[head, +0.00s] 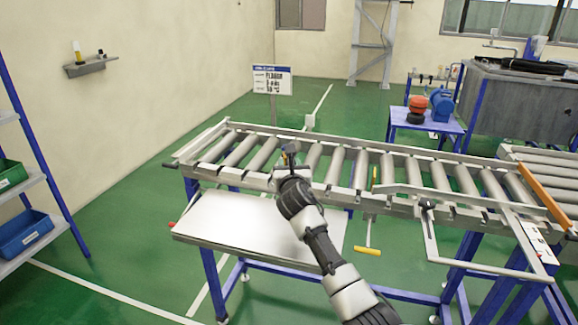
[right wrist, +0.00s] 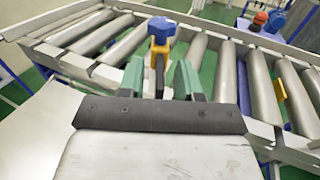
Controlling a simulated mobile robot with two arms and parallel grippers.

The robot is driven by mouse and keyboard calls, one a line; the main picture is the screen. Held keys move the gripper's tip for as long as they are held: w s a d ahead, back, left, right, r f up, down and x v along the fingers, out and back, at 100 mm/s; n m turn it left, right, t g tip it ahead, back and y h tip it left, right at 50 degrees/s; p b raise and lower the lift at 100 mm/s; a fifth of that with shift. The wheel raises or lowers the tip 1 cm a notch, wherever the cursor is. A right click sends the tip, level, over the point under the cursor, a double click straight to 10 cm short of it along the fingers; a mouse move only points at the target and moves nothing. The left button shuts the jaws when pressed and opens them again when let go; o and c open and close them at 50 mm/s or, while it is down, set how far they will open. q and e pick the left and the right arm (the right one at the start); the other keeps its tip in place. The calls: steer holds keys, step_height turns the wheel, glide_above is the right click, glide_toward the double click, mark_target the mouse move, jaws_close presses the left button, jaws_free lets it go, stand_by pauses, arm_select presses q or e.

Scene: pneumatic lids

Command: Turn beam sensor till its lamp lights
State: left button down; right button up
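A small sensor-like part with a blue star-shaped knob on a yellow body (right wrist: 160,48) stands at the near rail of the roller conveyor. I take it to be the beam sensor; no lit lamp can be made out on it. In the right wrist view the green fingers of my right gripper (right wrist: 159,82) are apart, one on each side of the part's lower stem, with narrow gaps visible. My left gripper is not in view.
The roller conveyor (head: 236,126) runs across the middle. A bare metal shelf (head: 235,222) lies in front of it, below my right arm. A yellow-handled rod (head: 367,250) hangs at the near side.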

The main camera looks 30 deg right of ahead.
steer(key=shift+w, duration=0.15)
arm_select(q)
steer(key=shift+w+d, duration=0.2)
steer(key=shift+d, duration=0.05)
arm_select(e)
steer(key=shift+w+d, duration=0.1)
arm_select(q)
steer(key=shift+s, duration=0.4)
arm_select(e)
jaws_close()
steer(key=m+g+h, duration=0.1)
steer(key=a+m+g+h+b, duration=0.1)
steer(key=h, duration=0.1)
steer(key=shift+w+a+f+m+g+h+b, duration=0.1)
steer(key=shift+w+a+m+g+h+b, duration=0.05)
steer(key=shift+w+m+g+h+b, duration=0.2)
steer(key=shift+w+a+m+g+h, duration=0.2)
steer(key=shift+w+m+g+h, duration=0.05)
steer(key=shift+m+g+h, duration=0.5)
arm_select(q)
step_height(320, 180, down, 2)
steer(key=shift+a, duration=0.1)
